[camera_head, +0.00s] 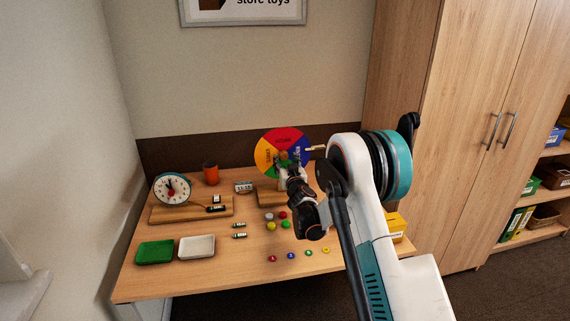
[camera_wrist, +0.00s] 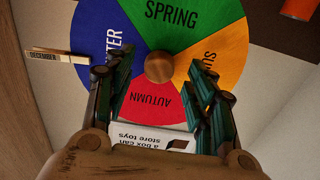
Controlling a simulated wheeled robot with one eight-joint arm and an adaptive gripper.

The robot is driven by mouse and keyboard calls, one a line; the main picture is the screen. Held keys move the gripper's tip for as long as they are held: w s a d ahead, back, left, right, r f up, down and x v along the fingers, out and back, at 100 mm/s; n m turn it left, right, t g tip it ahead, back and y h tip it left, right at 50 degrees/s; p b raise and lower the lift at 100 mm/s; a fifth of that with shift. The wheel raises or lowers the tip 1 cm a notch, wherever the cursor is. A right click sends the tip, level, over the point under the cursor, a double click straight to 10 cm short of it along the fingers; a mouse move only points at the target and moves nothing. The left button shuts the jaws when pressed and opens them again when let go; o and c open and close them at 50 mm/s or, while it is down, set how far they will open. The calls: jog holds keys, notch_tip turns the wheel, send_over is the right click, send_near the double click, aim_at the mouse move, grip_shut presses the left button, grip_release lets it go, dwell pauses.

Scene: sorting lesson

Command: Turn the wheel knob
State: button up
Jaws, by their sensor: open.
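In the wrist view the wheel (camera_wrist: 170,25) fills the middle, with green SPRING at the top and red AUTUMN at the bottom. The round wooden knob (camera_wrist: 159,67) sits at its centre. My gripper (camera_wrist: 162,88) is open, with one finger on each side below the knob. I cannot tell whether the fingers touch it. In the head view my gripper (camera_head: 287,163) covers part of the wheel's lower half.
A clock (camera_head: 172,189) on a wooden board and an orange cup (camera_head: 211,173) stand at the left. A green tray (camera_head: 155,252) and a white tray (camera_head: 197,246) lie in front. Coloured tokens lie near the middle. A DECEMBER pointer (camera_wrist: 58,56) juts beside the wheel.

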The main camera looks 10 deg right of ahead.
jog(key=shift+w, duration=1)
jog(key=c, duration=1.1)
jog(key=shift+o, duration=0.2)
